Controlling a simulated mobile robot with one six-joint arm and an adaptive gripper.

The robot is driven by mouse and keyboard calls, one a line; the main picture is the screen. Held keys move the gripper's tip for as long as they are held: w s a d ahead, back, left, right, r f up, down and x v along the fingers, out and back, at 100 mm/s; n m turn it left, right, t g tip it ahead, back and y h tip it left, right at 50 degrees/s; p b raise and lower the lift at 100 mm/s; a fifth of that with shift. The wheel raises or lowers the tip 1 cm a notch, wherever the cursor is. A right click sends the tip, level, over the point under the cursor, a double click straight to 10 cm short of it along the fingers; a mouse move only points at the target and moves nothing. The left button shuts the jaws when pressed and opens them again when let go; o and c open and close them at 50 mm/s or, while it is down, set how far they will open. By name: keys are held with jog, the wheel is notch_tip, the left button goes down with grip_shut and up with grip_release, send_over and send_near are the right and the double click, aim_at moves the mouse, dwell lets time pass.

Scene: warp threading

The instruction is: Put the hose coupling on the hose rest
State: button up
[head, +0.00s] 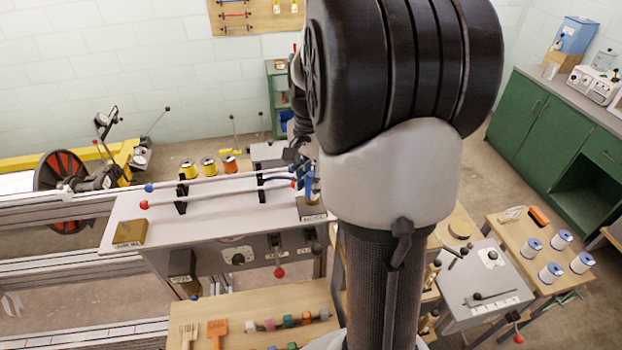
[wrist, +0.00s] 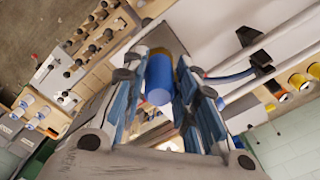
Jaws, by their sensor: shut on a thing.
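My gripper (head: 301,172) is over the right end of the white-topped bench, partly hidden behind my arm in the head view. In the wrist view its blue-padded fingers (wrist: 162,75) are closed on the hose coupling (wrist: 158,82), a blue cylinder that sits between them. A dark blue hose (wrist: 232,77) runs from beside the fingers to a black bracket. A small dark box with a label (head: 312,210), perhaps the hose rest, stands at the bench's right end just below the gripper. I cannot read its label or tell whether the coupling touches it.
Thread spools (head: 208,167) stand behind. A wooden table with brushes (head: 217,330) is in front.

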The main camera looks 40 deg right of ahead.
jog(key=shift+f, duration=0.4)
dwell(0.3)
jog(key=o, duration=1)
jog(key=shift+c, duration=0.2)
jog(key=shift+r, duration=0.1)
notch_tip(320, 180, up, 12)
jog(key=s+a+f+n+t+b, duration=0.1)
jog(key=s+a+f+n+b, duration=0.25)
jog(key=a+f+b, duration=0.35)
jog(key=s+a+f+n+t+b, duration=0.1)
jog(key=s+a+f+n+b, duration=0.3)
jog(key=a, duration=0.5)
jog(key=s+a+f+n+t+b, duration=0.1)
jog(key=s+a+f+n+b, duration=0.2)
jog(key=f, duration=0.3)
jog(key=s+a+f+n+t+b, duration=0.1)
jog(key=s+a+f+n+b, duration=0.3)
jog(key=f+n+b, duration=0.2)
jog(key=shift+a+f+t, duration=0.25)
jog(key=shift+f+t, duration=0.05)
jog(key=shift+f, duration=0.35)
